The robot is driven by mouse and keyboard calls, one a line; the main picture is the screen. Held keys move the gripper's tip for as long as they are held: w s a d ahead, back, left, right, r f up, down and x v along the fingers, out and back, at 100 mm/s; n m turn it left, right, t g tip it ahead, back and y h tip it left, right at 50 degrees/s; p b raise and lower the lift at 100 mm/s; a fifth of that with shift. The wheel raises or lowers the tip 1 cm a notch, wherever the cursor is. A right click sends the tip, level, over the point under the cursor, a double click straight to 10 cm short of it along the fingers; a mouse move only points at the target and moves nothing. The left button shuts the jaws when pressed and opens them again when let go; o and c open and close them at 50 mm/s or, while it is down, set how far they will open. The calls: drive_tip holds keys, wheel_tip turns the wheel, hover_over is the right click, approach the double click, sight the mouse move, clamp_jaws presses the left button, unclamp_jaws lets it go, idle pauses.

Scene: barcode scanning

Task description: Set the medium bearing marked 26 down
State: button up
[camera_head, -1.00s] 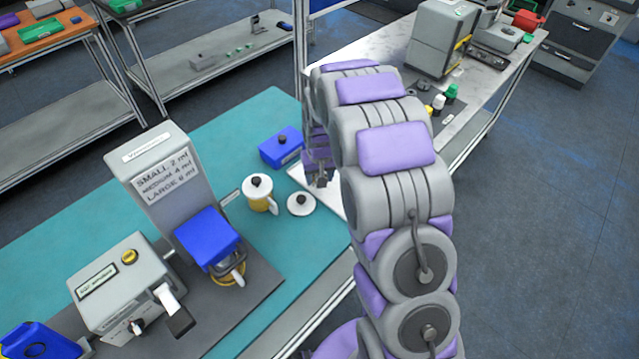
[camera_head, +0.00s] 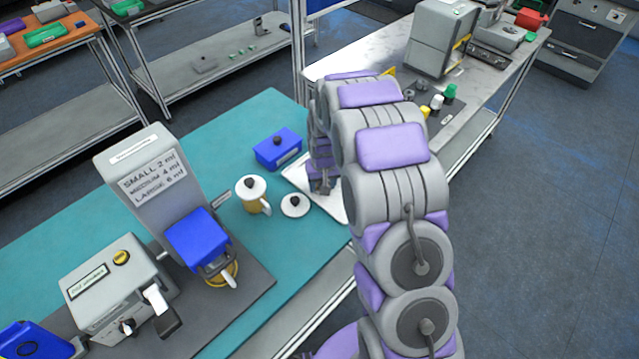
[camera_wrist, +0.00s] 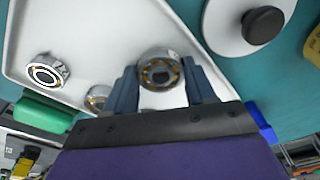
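A metal bearing (camera_wrist: 160,70) with a brass-coloured cage sits between the two fingers of my gripper (camera_wrist: 163,88) in the wrist view, touching both; no marking on it is readable. It is over or on the white tray (camera_wrist: 100,25); I cannot tell if it touches the tray. A second bearing (camera_wrist: 45,72), with an unclear mark on its side, lies on the tray to the left. A third bearing (camera_wrist: 97,97) is partly hidden behind the left finger. In the head view my gripper (camera_head: 322,182) is low over the tray (camera_head: 330,207), and the bearings are hidden.
A white lid with a black knob (camera_head: 295,205) lies just left of the tray. A white-and-yellow lidded pot (camera_head: 252,193) and a blue box (camera_head: 277,150) stand close by.

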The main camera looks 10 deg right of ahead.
drive_tip(key=shift+s+f, duration=0.2)
drive_tip(key=shift+f, duration=0.05)
drive_tip(key=shift+w+r, duration=0.1)
drive_tip(key=shift+r, duration=0.15)
wheel_tip(320, 180, up, 12)
drive_tip(key=s+p, duration=0.1)
drive_tip(key=p, duration=0.1)
drive_tip(key=s+r+g, duration=0.1)
drive_tip(key=s+r, duration=0.4)
drive_tip(key=s, duration=0.3)
drive_tip(key=s+r, duration=0.5)
drive_tip(key=s, duration=0.3)
drive_tip(key=s+r+g, duration=0.1)
drive_tip(key=s, duration=1)
drive_tip(key=s+r+g, duration=0.1)
drive_tip(key=s+r, duration=0.1)
drive_tip(key=s, duration=1)
drive_tip(key=shift+s+d+r, duration=0.15)
drive_tip(key=shift+s+r, duration=0.15)
drive_tip(key=shift+f, duration=0.1)
drive_tip(key=shift+f+b, duration=0.3)
drive_tip(key=shift+b, duration=0.15)
